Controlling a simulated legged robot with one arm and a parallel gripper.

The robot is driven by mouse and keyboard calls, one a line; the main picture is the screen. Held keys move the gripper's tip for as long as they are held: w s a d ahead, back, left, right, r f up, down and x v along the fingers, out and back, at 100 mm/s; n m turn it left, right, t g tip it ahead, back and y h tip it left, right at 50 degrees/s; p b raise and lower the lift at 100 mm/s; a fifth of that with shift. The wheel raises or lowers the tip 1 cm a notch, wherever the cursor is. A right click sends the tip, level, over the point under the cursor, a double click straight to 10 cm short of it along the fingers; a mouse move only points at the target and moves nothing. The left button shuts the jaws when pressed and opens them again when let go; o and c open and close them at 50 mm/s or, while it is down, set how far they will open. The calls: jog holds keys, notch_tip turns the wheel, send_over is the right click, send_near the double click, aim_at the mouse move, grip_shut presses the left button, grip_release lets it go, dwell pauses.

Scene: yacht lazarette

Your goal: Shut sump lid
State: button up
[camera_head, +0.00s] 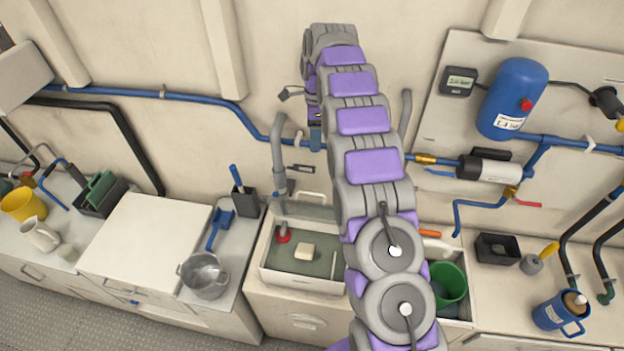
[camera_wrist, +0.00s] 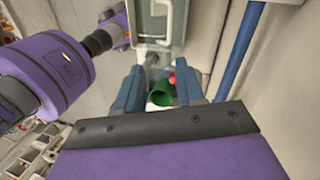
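I take the sump to be the pale basin (camera_head: 262,268) with a dark green bottom, left of my arm in the head view. A greyish panel with a pale handle (camera_head: 312,196) stands raised at its back edge; it looks like the open sump lid. In the wrist view a grey-green panel (camera_wrist: 150,32) with a white handle shows at the top, probably the same lid. My gripper (camera_head: 316,140) points down above the lid, near the wall. Its two blue fingers (camera_wrist: 160,88) are apart with nothing between them. My arm hides the basin's right side.
A pale block (camera_head: 304,251) and a red item (camera_head: 283,235) are in the basin. A green cup (camera_head: 447,282) stands in the compartment to the right. A metal pot (camera_head: 203,277) sits left. Blue pipe (camera_head: 200,97) runs along the wall. The white counter panel (camera_head: 145,240) is clear.

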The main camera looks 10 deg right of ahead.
jog(key=w+f+m+p, duration=0.1)
jog(key=w+m, duration=0.1)
jog(key=b, duration=0.6)
send_near(312, 206)
jog(key=w+f, duration=0.3)
jog(key=f, duration=0.4)
jog(key=shift+a, duration=0.1)
jog(key=shift+c, duration=0.3)
grip_shut()
dwell(0.3)
